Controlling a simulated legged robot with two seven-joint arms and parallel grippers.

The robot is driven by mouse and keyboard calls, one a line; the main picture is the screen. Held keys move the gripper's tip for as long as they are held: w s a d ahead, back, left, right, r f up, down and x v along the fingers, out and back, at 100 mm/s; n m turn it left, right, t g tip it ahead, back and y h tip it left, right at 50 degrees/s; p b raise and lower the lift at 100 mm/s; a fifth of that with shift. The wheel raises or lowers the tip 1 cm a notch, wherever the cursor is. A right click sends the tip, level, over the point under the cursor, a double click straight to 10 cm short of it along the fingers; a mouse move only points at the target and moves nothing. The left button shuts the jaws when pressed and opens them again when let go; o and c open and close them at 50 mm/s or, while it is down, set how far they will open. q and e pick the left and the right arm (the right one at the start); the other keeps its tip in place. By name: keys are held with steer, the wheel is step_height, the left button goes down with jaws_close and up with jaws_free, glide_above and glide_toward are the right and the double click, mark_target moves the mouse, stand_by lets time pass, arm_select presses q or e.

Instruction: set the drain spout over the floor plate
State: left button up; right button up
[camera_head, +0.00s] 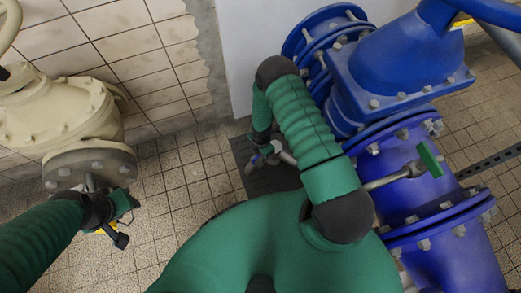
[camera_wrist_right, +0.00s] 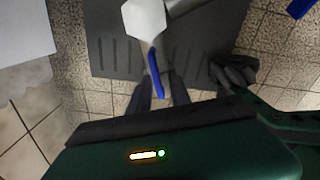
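The drain spout appears to be the pale metal fitting with a blue lever (camera_wrist_right: 157,75), near the top middle of the right wrist view. Its hex end (camera_wrist_right: 143,19) is closest to the camera. In the head view a bit of its metal (camera_head: 285,156) shows beside my right gripper (camera_head: 262,157). The dark slotted floor plate (camera_head: 262,182) lies below, also in the wrist view (camera_wrist_right: 105,60). My left gripper (camera_head: 122,218) is at the left; its fingers are unclear.
Large blue flanged pipes (camera_head: 415,190) fill the right side, with a green-handled valve (camera_head: 430,160) sticking out. A cream valve body (camera_head: 60,115) stands at the left, near my left gripper. Tiled floor (camera_head: 180,185) is open between them.

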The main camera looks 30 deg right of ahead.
steer(key=shift+o, duration=0.4)
steer(key=shift+w, duration=0.1)
steer(key=shift+r, duration=0.1)
steer(key=shift+d+r+p, duration=0.1)
steer(key=shift+r+p, duration=0.2)
steer(key=shift+r, duration=0.1)
step_height(320, 180, up, 16)
steer(key=p, duration=0.7)
